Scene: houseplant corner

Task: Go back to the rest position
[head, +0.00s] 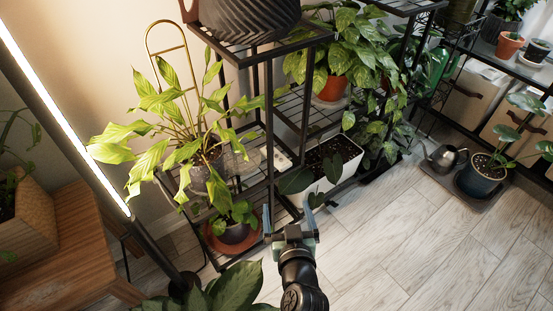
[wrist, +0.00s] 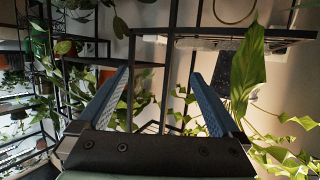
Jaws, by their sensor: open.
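My gripper (head: 289,217) is in the lower middle of the head view, in front of the black wire plant stand (head: 268,130). Its two blue-grey fingers are spread apart with nothing between them. In the wrist view my gripper (wrist: 160,95) also shows open and empty, with stand bars and leaves beyond the fingertips. A small potted plant (head: 234,220) on a terracotta saucer (head: 214,245) sits on the low shelf left of the fingers. I cannot tell the exact gap between the fingers and the stand.
A white trough planter (head: 345,178) stands right of the gripper. A lit lamp pole (head: 62,105) and wooden bench (head: 60,250) are at left, with broad leaves (head: 235,287) in front. A metal watering can (head: 443,158) and dark blue pot (head: 480,178) stand right. Plank floor (head: 400,235) is clear.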

